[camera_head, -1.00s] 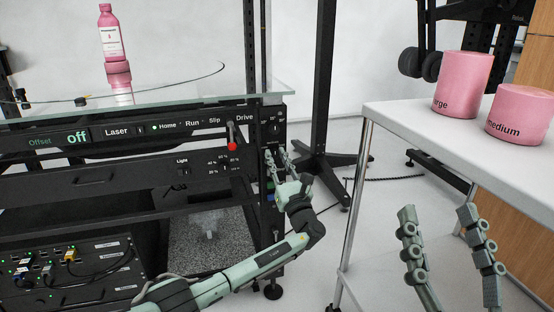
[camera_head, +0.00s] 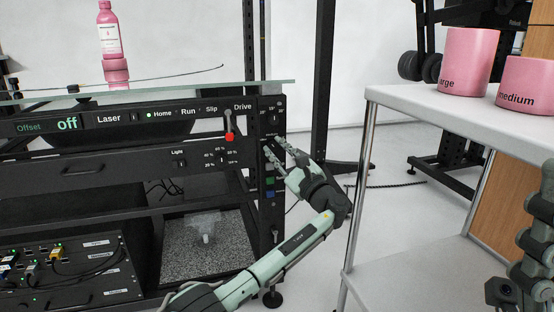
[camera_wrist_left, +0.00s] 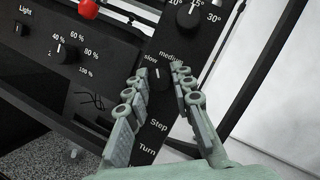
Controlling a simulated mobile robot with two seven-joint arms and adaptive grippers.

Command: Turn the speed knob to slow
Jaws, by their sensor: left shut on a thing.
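The speed knob (camera_wrist_left: 157,79) is a small black knob on the dark control panel in the left wrist view. The label "slow" is at its upper left and "medium" above it. A light pointer mark shows near its top; its exact setting is hard to read. My left gripper (camera_wrist_left: 159,72) is shut on the knob, one finger on each side. In the head view my left gripper (camera_head: 279,147) is at the panel's right end and hides the knob. My right gripper (camera_head: 525,250) is partly cut off at the lower right edge; its opening cannot be judged.
Another knob (camera_wrist_left: 188,14) with degree marks sits above, and "Step" and "Turn" labels lie below. A red-tipped lever (camera_head: 229,136) and a light knob (camera_wrist_left: 66,53) are to the left. A white table (camera_head: 470,112) with pink cylinders stands at the right.

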